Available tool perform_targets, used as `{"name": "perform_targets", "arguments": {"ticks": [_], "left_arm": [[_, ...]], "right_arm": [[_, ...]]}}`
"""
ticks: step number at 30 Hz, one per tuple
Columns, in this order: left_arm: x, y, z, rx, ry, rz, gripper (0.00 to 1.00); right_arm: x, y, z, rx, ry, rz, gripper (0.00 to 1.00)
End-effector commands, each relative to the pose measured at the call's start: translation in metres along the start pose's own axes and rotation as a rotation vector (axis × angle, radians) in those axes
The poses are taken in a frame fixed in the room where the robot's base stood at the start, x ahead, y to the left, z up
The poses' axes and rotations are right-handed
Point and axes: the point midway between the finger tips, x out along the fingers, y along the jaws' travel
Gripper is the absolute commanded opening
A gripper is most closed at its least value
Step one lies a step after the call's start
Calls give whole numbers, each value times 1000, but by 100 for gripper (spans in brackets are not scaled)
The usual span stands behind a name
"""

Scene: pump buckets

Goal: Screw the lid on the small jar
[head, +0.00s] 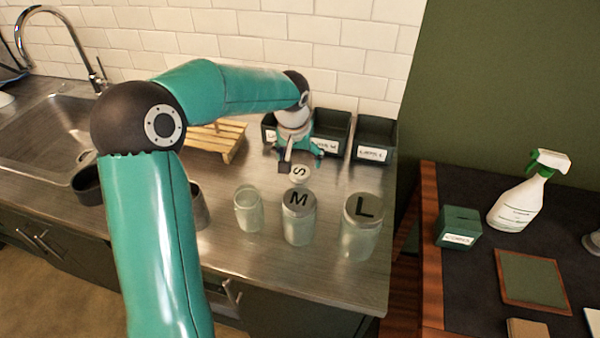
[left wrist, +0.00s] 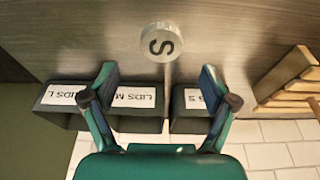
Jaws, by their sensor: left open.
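The small jar (head: 248,212) is clear glass and stands upright on the steel counter with its mouth open. A pale round lid marked S (head: 299,173) is behind the jars, to the right of the small jar. My left gripper (head: 301,163) is open and empty, just behind this lid. In the left wrist view the S lid (left wrist: 161,42) lies beyond the open fingertips (left wrist: 158,73), roughly centred between them and apart from them. A thin pale strip shows below the lid there; I cannot tell whether it is a support or a reflection. My right gripper is not in view.
Lidded jars marked M (head: 298,225) and L (head: 359,235) stand right of the small jar. Dark labelled bins (head: 375,138) line the wall. A wooden rack (head: 222,140) and dark cups (head: 199,205) are to the left, beside the sink (head: 50,125).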

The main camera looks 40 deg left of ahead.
Motion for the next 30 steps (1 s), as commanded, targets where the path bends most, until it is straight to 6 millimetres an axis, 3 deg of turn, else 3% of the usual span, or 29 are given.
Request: {"name": "perform_targets", "arguments": {"ticks": [7,18,28,30], "left_arm": [[7,0,1,1,-2,0,86],[50,-2,5,0,-2,1,86],[52,-2,5,0,0,1,86],[52,-2,5,0,0,1,78]], "right_arm": [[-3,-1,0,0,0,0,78],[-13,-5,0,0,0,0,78],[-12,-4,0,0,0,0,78],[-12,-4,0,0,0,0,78]]}}
